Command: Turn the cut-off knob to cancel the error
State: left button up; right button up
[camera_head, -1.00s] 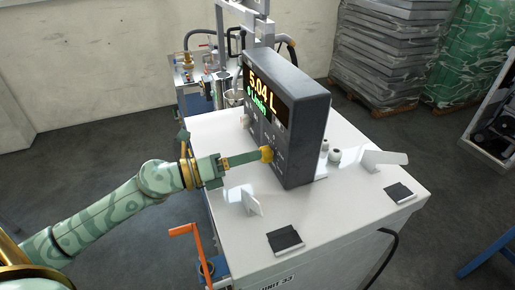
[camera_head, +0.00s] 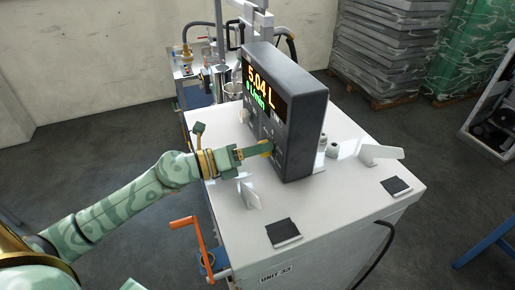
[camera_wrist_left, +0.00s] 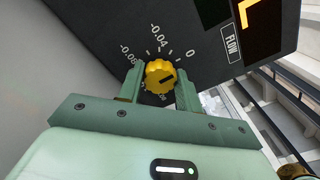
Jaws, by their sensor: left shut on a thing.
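The yellow cut-off knob (camera_wrist_left: 161,77) is on the dark front face of the control box (camera_head: 304,125). The knob's dark pointer line points to the upper right in that view, roughly toward the 0. My left gripper (camera_wrist_left: 160,92) has one finger on each side of the knob and is shut on it. In the head view my left gripper (camera_head: 266,149) reaches the box from the left and partly hides the knob. The display (camera_head: 262,90) reads 5.04 L. My right gripper is not in view.
The box stands on a white cabinet top (camera_head: 340,200). A small clear upright plate (camera_head: 251,197) stands just below my left gripper. An orange crank handle (camera_head: 187,232) sticks out at the cabinet's left side. Small white knobs (camera_head: 331,147) are behind the box.

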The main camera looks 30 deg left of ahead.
pick_arm(q)
jog(key=shift+r+n+p, duration=0.2)
jog(key=shift+n+p, duration=0.8)
jog(key=n+p, duration=0.5)
jog(key=n, duration=0.2)
jog(key=shift+f+p, duration=0.1)
jog(key=shift+p, duration=0.3)
jog(key=shift+f+n+p, duration=0.15)
jog(key=shift+n+p, duration=0.8)
jog(key=shift+n, duration=0.35)
jog(key=shift+f, duration=0.1)
jog(key=o, duration=1)
jog(key=shift+a, duration=0.1)
